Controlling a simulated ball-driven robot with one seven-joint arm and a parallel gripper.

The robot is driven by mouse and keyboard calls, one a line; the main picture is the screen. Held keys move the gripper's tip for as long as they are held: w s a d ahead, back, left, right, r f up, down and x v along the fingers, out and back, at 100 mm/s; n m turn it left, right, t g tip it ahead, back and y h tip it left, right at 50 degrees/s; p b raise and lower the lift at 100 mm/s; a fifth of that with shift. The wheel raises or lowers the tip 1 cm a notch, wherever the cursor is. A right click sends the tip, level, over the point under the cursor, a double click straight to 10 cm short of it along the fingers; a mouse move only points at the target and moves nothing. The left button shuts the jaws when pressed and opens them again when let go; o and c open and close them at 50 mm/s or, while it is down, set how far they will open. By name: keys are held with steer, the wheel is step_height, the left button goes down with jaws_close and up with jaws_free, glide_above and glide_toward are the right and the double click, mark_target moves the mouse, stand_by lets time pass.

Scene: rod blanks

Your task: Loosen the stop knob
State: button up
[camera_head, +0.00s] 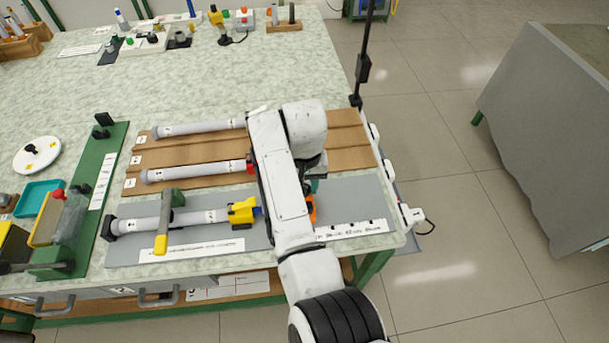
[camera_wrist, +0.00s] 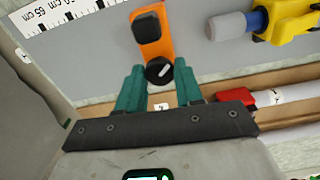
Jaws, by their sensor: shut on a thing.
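The orange stop (camera_wrist: 152,38) has a black block on top and a small round black stop knob (camera_wrist: 159,72) with a white mark. My gripper (camera_wrist: 160,76) has its two teal fingers on either side of the knob and is shut on it. In the head view the orange stop (camera_head: 310,207) shows as a sliver beside my arm, on the grey mat (camera_head: 270,245) above the ruler strip (camera_head: 350,229). The knob is hidden there by my arm. The ruler strip also shows in the wrist view (camera_wrist: 62,12).
A grey rod (camera_head: 205,217) lies on the mat, with a yellow piece (camera_head: 243,211) at its right end and a yellow-handled clamp (camera_head: 163,228) across it. Two more rods lie on the brown board (camera_head: 215,148) behind.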

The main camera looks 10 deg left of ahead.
steer(key=n+p, duration=0.1)
steer(key=n, duration=0.1)
steer(key=n+p, duration=0.2)
steer(key=n, duration=0.1)
steer(key=shift+w+r+n, duration=0.1)
steer(key=shift+r+n, duration=0.1)
steer(key=shift+n, duration=0.1)
steer(key=shift+f+n+p, duration=0.1)
steer(key=shift+n+p, duration=0.65)
steer(key=shift+n, duration=1.35)
steer(key=o, duration=1)
steer(key=shift+o, duration=0.2)
step_height(320, 180, up, 11)
steer(key=shift+f, duration=0.15)
